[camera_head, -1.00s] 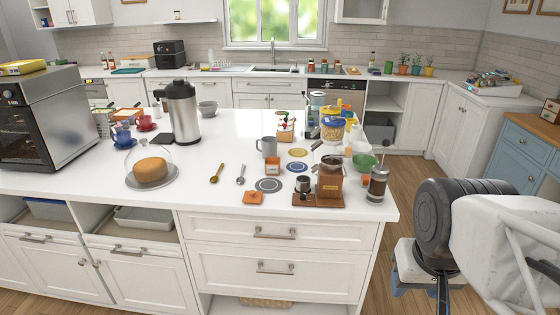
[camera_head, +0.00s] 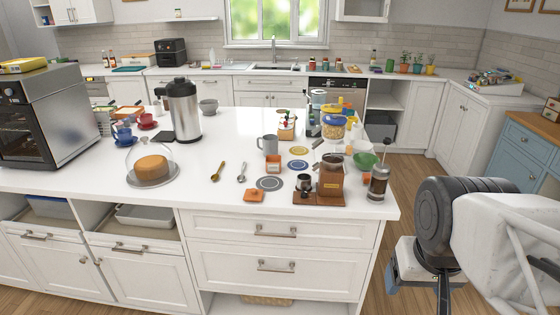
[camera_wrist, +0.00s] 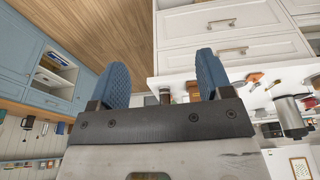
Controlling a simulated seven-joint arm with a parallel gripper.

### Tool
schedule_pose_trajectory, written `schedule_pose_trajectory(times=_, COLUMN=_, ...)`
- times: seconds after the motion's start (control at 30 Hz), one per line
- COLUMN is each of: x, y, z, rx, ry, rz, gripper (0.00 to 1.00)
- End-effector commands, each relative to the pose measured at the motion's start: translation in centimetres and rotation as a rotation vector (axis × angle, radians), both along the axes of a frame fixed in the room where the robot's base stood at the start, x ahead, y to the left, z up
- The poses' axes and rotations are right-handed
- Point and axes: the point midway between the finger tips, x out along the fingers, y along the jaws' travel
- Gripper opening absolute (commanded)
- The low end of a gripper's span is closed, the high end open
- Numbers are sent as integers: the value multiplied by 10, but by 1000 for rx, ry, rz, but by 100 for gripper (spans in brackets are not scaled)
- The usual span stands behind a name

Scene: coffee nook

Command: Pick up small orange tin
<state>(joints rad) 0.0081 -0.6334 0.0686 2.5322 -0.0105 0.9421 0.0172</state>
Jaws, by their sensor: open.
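The small orange tin (camera_head: 272,164), with a pale label on its front, stands on the white island counter just below a grey mug. My gripper (camera_wrist: 162,78) is open, with two blue padded fingers apart and nothing between them. In the head view my gripper is at the lower right, off the counter's right end, well away from the tin, and mostly hidden by my wrist. I cannot make out the tin surely in the wrist view.
Close around the tin are the grey mug (camera_head: 268,145), a flat orange square (camera_head: 254,195), a grey patterned coaster (camera_head: 269,184) and a wooden coffee grinder (camera_head: 331,182). A French press (camera_head: 378,184) stands near the right edge.

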Motion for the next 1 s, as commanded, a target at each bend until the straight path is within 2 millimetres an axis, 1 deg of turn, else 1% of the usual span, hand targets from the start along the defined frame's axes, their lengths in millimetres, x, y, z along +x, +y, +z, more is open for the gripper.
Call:
schedule_pose_trajectory(times=0.03, x=0, y=0, z=0, rx=0, ry=0, rz=0, gripper=80)
schedule_pose_trajectory(times=0.13, x=0, y=0, z=0, rx=0, ry=0, rz=0, gripper=96)
schedule_pose_trajectory(times=0.43, x=1, y=0, z=0, rx=2, ry=-1, rz=-3, gripper=96)
schedule_pose_trajectory(times=0.57, x=10, y=3, z=2, rx=15, ry=-12, rz=-28, gripper=96)
schedule_pose_trajectory(times=0.67, x=25, y=8, z=5, rx=43, ry=-32, rz=-77, gripper=96)
schedule_pose_trajectory(times=0.77, x=50, y=16, z=9, rx=88, ry=-63, rz=-156, gripper=96)
schedule_pose_trajectory(times=0.87, x=83, y=27, z=14, rx=153, ry=-102, rz=-265, gripper=96)
schedule_pose_trajectory(times=0.97, x=122, y=40, z=18, rx=234, ry=-141, rz=-394, gripper=96)
schedule_pose_trajectory(times=1.0, x=138, y=46, z=20, rx=271, ry=-157, rz=-449, gripper=96)
